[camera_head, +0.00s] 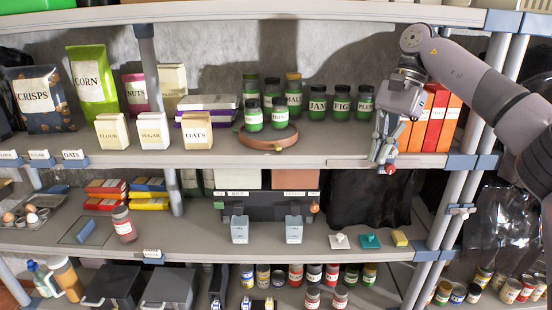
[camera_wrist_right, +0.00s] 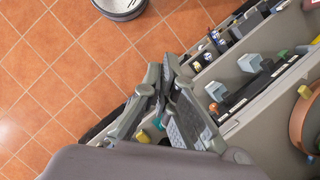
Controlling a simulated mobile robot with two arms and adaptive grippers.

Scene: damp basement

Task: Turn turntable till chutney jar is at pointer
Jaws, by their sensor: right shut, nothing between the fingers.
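The round brown turntable (camera_head: 257,140) sits on the upper shelf, with dark-lidded green jars (camera_head: 253,116) and (camera_head: 280,114) at its front. More jars, one a MALT jar (camera_head: 293,92) with an orange-brown lid, stand behind; I cannot tell which of these are on it. The small jar labels are not clear enough to pick out chutney. A small reddish piece (camera_head: 278,147) shows at the front rim; I cannot tell if it is the pointer. My right gripper (camera_head: 384,158) is shut and empty, pointing down before the shelf, right of the turntable. It also shows in the wrist view (camera_wrist_right: 156,88). My left gripper is out of view.
JAM, FIG and PLUM jars (camera_head: 341,106) stand between turntable and gripper. Orange and red boxes (camera_head: 436,120) are behind the gripper. Packets labelled FLOUR, SUGAR and OATS (camera_head: 198,131) stand left of the turntable. The shelf's front edge (camera_head: 330,158) runs below; its strip before the jars is clear.

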